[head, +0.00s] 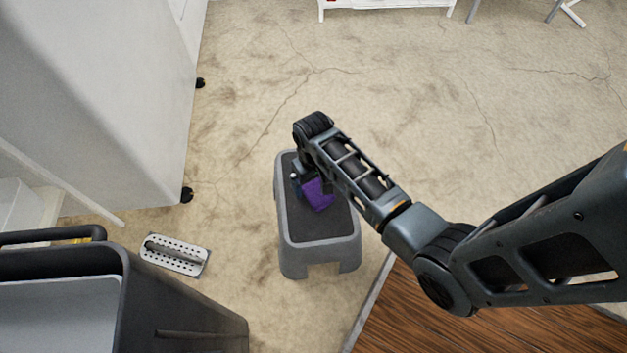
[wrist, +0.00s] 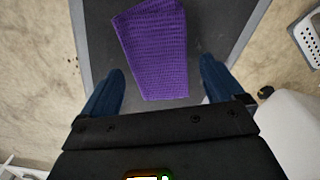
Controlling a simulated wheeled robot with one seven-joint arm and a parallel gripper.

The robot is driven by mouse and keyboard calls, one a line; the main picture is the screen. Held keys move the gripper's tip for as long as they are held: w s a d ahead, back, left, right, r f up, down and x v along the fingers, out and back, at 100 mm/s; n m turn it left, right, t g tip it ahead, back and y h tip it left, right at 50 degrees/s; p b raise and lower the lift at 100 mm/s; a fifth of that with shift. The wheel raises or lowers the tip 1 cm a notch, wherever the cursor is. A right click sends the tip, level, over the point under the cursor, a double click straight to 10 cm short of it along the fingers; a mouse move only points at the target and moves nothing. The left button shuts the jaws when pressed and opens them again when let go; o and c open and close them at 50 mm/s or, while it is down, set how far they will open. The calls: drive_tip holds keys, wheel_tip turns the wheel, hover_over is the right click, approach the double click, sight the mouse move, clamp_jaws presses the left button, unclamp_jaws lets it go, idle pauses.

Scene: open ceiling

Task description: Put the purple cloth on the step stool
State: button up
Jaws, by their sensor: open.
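The purple cloth (head: 318,195) lies on the dark top of the grey step stool (head: 320,258) in the head view, partly hidden by my arm. In the wrist view the cloth (wrist: 155,48) is a folded, textured piece resting flat on the stool's dark top (wrist: 215,35). My gripper (wrist: 161,85) is open, with one finger on each side below the cloth's near end. The cloth is not gripped, and I cannot tell the exact height of the fingers above the stool.
A perforated metal tray (head: 174,255) lies on the floor left of the stool. A dark-rimmed bin (head: 190,325) stands at lower left, and a large white cabinet (head: 95,90) at upper left. A wooden surface (head: 440,325) is at lower right. The floor beyond the stool is clear.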

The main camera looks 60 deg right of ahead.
wheel_tip(320, 180, up, 11)
drive_tip(key=p, duration=0.5)
drive_tip(key=n+t+h, duration=0.2)
drive_tip(key=n+t, duration=0.1)
drive_tip(key=t, duration=0.3)
approach(313, 184)
drive_tip(key=s+a+r, duration=0.6)
drive_tip(key=s, duration=0.1)
drive_tip(key=s+a+r+n+t, duration=0.1)
drive_tip(key=s+a+r+t, duration=0.1)
drive_tip(key=r, duration=0.6)
drive_tip(key=s+a+r+t+y, duration=0.1)
drive_tip(key=s+a+r+t, duration=0.2)
drive_tip(key=r, duration=0.6)
drive_tip(key=s+a+r+n+t+y, duration=0.1)
drive_tip(key=s+a+r+t, duration=0.2)
drive_tip(key=r, duration=0.6)
drive_tip(key=s+t, duration=0.1)
drive_tip(key=s, duration=0.1)
drive_tip(key=shift+s+n, duration=0.25)
drive_tip(key=shift+n, duration=0.05)
